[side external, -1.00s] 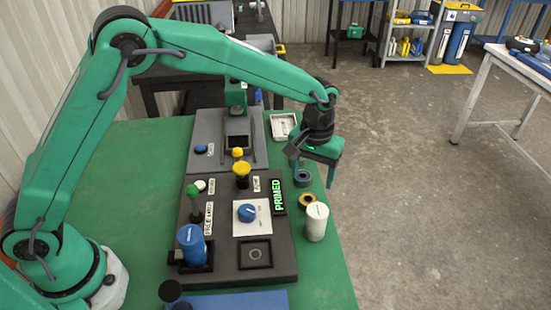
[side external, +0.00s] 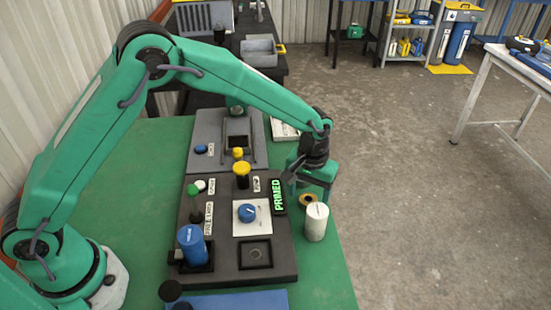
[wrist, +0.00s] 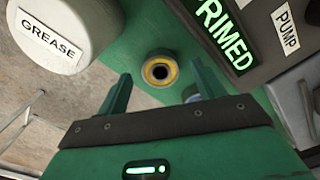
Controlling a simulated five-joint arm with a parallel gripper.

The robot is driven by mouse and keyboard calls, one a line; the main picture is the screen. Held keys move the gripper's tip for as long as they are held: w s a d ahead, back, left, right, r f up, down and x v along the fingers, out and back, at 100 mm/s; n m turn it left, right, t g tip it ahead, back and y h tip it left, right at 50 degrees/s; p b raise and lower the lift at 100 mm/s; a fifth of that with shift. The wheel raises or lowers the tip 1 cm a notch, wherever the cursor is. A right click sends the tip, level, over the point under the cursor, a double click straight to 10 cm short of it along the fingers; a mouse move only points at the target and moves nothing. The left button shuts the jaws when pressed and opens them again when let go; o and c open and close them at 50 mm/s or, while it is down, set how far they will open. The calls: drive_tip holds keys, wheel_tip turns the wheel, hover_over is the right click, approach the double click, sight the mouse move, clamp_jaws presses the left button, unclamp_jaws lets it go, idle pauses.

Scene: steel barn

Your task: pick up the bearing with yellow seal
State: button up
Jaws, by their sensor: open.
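The bearing with yellow seal (side external: 307,199) lies on the green table top between the black panel and the white grease can. In the wrist view the bearing (wrist: 160,71) shows a yellow ring around a dark bore, just beyond the fingertips and roughly centred between them. My gripper (side external: 312,194) is open and empty, right at the bearing in the side view. In the wrist view my gripper's two green fingers (wrist: 162,88) stand apart with nothing between them. A second, blue-grey bearing (wrist: 191,92) is partly hidden by the right finger; the gripper hides it in the side view.
The white can labelled GREASE (wrist: 65,30) stands close to the bearing; it also shows in the side view (side external: 316,225). The black panel (side external: 215,262) with its lit PRIMED sign (side external: 279,195) borders the other side. The table's right edge is near.

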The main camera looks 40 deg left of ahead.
drive_tip(key=shift+f, duration=0.6)
drive_tip(key=shift+c, duration=0.2)
drive_tip(key=c, duration=1.1)
